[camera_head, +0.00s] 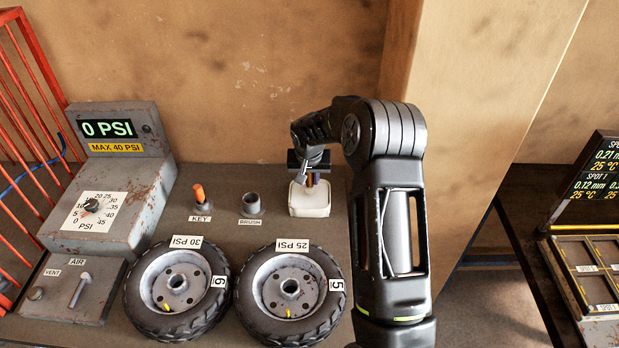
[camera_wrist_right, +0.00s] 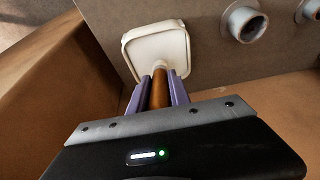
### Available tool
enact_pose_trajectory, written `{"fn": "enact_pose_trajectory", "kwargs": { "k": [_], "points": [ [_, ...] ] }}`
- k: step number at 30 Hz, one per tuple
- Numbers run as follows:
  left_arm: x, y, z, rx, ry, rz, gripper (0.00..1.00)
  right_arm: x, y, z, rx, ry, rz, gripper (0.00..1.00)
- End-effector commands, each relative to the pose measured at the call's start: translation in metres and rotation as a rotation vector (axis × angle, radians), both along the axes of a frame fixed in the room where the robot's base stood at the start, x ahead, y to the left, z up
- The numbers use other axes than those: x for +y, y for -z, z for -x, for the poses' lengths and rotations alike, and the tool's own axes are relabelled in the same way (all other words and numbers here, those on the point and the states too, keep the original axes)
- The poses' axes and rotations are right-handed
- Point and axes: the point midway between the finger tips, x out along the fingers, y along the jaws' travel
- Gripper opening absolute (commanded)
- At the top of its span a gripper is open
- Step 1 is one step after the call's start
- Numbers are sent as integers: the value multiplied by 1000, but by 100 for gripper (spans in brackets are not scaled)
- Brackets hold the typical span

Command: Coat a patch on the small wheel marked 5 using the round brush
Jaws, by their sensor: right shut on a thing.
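The small wheel marked 5 (camera_head: 267,322) lies flat on the bench with a 25 PSI label. My right gripper (camera_head: 312,180) is above a white square tub (camera_head: 309,203), behind that wheel. In the right wrist view its purple fingers (camera_wrist_right: 159,92) are shut on the brown handle of the round brush (camera_wrist_right: 158,88). The brush's pale end points into or over the tub (camera_wrist_right: 133,47); whether it touches the contents I cannot tell. The holder labelled BRUSH (camera_head: 250,203) stands empty left of the tub. My left gripper is not in view.
The wheel marked 6 (camera_head: 136,290) lies left of wheel 5. An orange-handled key (camera_head: 199,194) stands behind it. The gauge box (camera_head: 105,185) reads 0 PSI. A wooden post rises behind my right arm. A second table with a framed tray (camera_head: 565,275) is at the right.

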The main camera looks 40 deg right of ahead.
Motion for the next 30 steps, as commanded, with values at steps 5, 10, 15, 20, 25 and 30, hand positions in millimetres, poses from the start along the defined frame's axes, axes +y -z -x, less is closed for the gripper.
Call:
{"fn": "enact_pose_trajectory", "kwargs": {
  "k": [5,10,15,20,25,30],
  "points": [
    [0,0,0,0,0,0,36,0,0,0,-1,0,1,0],
    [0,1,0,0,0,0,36,0,1,0,-1,0,1,0],
    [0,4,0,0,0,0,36,0,3,0,-1,0,1,0],
    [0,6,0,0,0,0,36,0,5,0,-1,0,1,0],
    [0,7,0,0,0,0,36,0,7,0,-1,0,1,0],
    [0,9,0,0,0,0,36,0,10,0,-1,0,1,0]
  ]
}}
